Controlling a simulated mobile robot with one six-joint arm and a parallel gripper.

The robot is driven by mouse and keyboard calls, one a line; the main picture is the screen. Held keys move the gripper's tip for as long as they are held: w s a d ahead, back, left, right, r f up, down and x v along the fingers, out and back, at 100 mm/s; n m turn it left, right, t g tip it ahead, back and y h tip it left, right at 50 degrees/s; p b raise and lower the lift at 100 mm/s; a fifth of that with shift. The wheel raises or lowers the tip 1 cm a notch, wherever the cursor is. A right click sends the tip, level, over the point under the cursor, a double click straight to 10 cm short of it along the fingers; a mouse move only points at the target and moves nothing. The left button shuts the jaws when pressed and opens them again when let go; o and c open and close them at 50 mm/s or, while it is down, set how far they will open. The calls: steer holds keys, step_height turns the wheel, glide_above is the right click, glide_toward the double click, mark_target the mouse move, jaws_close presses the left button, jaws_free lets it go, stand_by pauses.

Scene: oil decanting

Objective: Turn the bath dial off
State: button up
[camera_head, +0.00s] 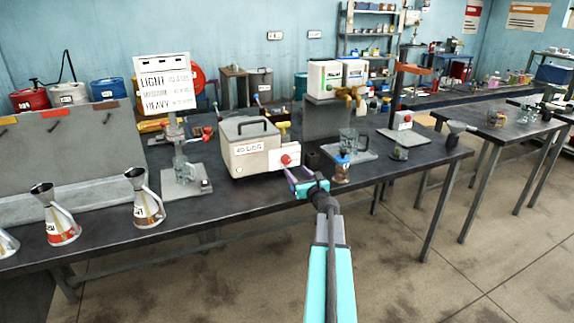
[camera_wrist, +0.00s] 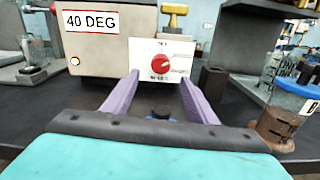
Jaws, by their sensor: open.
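The bath (camera_head: 252,148) is a beige box with a dark lid handle and a "40 DEG" label, standing on the dark bench. Its red dial (camera_head: 286,160) sits on a white panel at the right of its front face. In the wrist view the red dial (camera_wrist: 163,63) shows beyond and between the purple fingers, with small lettering around it too blurred to read fully. My gripper (camera_head: 295,180) is in front of the panel, fingers open and empty. The fingertips also show in the wrist view (camera_wrist: 159,80), just below and either side of the dial; contact cannot be told.
A small bottle with a blue top and brown contents (camera_head: 342,168) stands just right of my gripper. A glass beaker (camera_head: 353,142) is on a plate behind it. A glass jug on a stand (camera_head: 183,172) is left of the bath.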

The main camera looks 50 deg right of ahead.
mark_target(287, 162)
steer(key=shift+p+x, duration=0.95)
steer(key=shift+x, duration=3)
